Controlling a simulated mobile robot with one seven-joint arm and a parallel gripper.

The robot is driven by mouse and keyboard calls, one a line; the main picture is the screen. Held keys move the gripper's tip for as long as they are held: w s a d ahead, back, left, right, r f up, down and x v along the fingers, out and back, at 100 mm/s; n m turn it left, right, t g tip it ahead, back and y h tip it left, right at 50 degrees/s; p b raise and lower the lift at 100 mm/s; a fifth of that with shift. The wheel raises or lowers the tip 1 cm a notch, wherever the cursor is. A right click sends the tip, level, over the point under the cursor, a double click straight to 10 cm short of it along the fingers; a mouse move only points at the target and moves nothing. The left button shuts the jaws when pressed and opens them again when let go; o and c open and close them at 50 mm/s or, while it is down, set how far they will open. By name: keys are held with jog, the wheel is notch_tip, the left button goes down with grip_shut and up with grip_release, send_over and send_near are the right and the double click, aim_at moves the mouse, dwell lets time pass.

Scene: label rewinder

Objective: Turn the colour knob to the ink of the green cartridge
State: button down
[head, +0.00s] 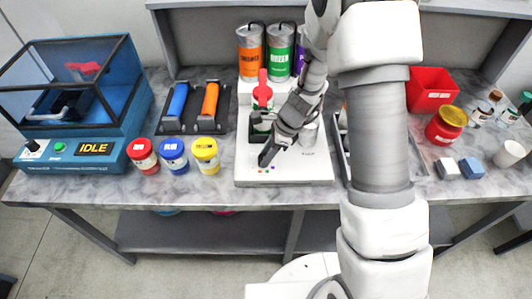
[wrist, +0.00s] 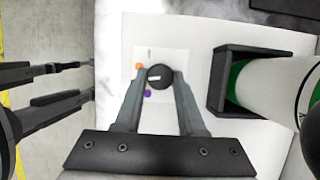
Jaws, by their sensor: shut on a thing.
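The black colour knob (wrist: 160,72) sits on a white label panel and carries a short white mark, which lies toward its left side. My gripper (wrist: 160,88) is shut on the knob, one finger on each side. In the head view my gripper (head: 267,156) is over the front of the white machine (head: 310,170) and hides the knob. An orange dot (wrist: 139,66) and a purple dot (wrist: 147,92) show left of the knob; any other dot is hidden there. A green-and-white cartridge (wrist: 270,85) lies in a black holder (wrist: 217,85) to the right.
A red lever (head: 263,92) stands on the machine. Orange (head: 250,52), green (head: 280,52) and partly hidden purple cans stand behind. Red, blue and yellow jars (head: 206,155) stand to the left. A red bin (head: 432,88) and several small jars are on the right.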

jog(key=shift+n+g, duration=0.3)
jog(key=shift+n, duration=0.5)
jog(key=c, duration=0.5)
grip_release()
jog(key=v, duration=1.7)
jog(key=shift+w+r, duration=0.15)
jog(key=shift+d+r, duration=0.1)
